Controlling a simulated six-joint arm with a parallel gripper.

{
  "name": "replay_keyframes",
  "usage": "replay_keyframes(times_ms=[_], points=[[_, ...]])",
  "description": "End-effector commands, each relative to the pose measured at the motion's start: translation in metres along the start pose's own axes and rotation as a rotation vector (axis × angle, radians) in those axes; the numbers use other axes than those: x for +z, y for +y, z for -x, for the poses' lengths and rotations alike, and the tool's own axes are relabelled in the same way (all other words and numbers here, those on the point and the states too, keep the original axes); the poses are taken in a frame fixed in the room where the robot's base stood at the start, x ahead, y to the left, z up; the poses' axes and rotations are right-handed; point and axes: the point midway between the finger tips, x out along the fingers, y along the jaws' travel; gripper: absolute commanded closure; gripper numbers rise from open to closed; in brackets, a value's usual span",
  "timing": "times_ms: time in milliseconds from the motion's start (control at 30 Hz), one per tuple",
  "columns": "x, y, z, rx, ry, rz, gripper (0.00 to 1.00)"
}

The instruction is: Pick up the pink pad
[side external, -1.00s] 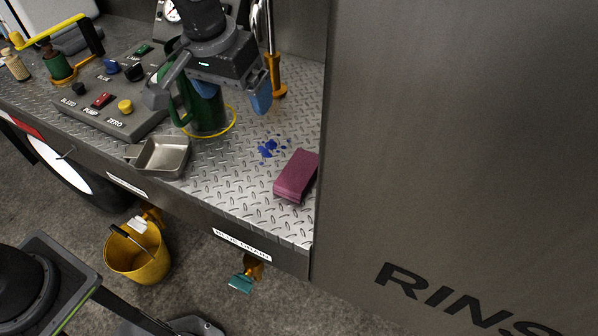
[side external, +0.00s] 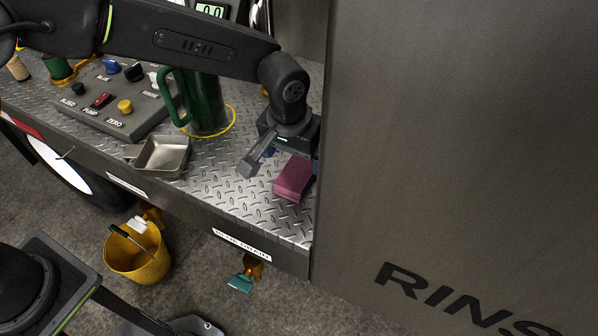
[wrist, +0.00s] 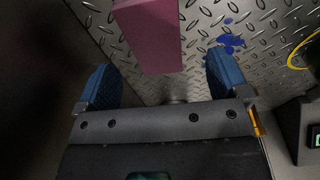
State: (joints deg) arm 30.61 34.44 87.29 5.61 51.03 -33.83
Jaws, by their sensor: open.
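The pink pad (side external: 294,178) is a block lying on the diamond-plate deck near its right end, close to the tall grey panel. In the wrist view the pad (wrist: 149,36) shows at the top, ahead of and between my blue fingertips. My gripper (wrist: 166,84) is open and empty there. In the side view my gripper (side external: 270,162) is low over the deck, just behind and left of the pad, and its body hides part of the deck and the far fingertip. I cannot tell whether a finger touches the pad.
The tall grey panel (side external: 440,150) rises just right of the pad. Blue spots (wrist: 231,42) mark the deck beside it. A green mug (side external: 207,104) inside a yellow ring, a square metal pan (side external: 162,155) and a control box (side external: 118,100) stand to the left. The deck's front edge is near.

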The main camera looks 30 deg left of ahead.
Motion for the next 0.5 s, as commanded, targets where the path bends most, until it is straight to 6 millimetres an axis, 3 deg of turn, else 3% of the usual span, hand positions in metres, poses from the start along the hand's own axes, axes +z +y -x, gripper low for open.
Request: replay_keyframes(times_ms=[300, 500], points=[[-0.001, 0.005, -0.041, -0.002, -0.002, 0.000, 0.06], [-0.001, 0.005, -0.052, 0.000, 0.001, 0.001, 0.06]])
